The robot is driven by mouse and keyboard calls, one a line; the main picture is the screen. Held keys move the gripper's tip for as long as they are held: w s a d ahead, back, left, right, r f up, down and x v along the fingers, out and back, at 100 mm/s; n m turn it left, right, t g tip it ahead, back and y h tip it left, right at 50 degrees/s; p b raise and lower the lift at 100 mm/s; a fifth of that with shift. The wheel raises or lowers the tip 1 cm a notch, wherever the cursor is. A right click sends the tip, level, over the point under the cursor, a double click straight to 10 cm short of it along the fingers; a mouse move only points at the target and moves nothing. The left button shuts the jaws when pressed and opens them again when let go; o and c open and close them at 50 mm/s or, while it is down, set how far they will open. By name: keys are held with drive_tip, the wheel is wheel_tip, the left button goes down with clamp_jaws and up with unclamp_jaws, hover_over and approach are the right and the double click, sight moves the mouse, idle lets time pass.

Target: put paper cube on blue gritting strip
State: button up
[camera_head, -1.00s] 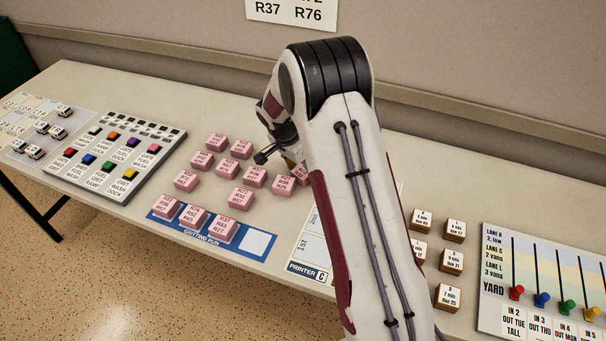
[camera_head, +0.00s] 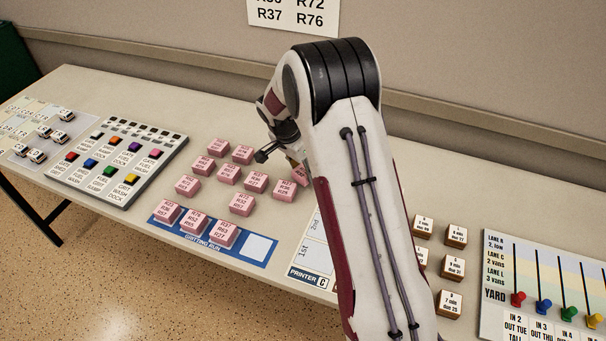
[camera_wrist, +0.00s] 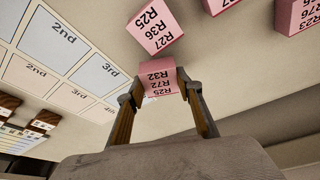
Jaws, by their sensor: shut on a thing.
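The blue gritting strip (camera_head: 212,246) lies along the table's front edge in the head view. Three pink paper cubes stand on it, and the white square (camera_head: 258,246) at its right end is bare. In the wrist view my gripper (camera_wrist: 160,91) is shut on a pink paper cube (camera_wrist: 160,77) marked R32, R72, R25. In the head view a part of this cube (camera_head: 299,172) shows beside my arm; the fingers are mostly hidden. Another pink cube (camera_wrist: 155,28) marked R27, R36, R25 is close to the held one in the wrist view.
Several loose pink cubes (camera_head: 228,174) stand behind the strip. A button panel (camera_head: 120,160) lies to their left. A printer sheet (camera_head: 308,262) is right of the strip, partly behind my arm. Wooden blocks (camera_head: 452,268) and a yard board (camera_head: 545,285) are farther right.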

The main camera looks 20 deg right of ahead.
sight(299, 172)
wheel_tip(299, 172, up, 8)
drive_tip(key=shift+f, duration=0.25)
idle(0.8)
drive_tip(key=shift+w+a+r, duration=0.1)
drive_tip(key=shift+a, duration=0.4)
drive_tip(key=s+a+r+n, duration=0.1)
drive_tip(key=s+a+r, duration=0.1)
drive_tip(key=a, duration=0.4)
drive_tip(key=s+a+r+n, duration=0.1)
drive_tip(key=s+a+n, duration=0.1)
drive_tip(key=a, duration=0.5)
drive_tip(key=s+a+f, duration=0.1)
drive_tip(key=s+a, duration=0.1)
drive_tip(key=s, duration=0.3)
drive_tip(key=s+a+f+n+t, duration=0.1)
drive_tip(key=s+a+f, duration=0.1)
drive_tip(key=s, duration=0.4)
drive_tip(key=shift+s+a+y, duration=0.15)
drive_tip(key=shift+a+y, duration=0.25)
drive_tip(key=shift+a, duration=0.4)
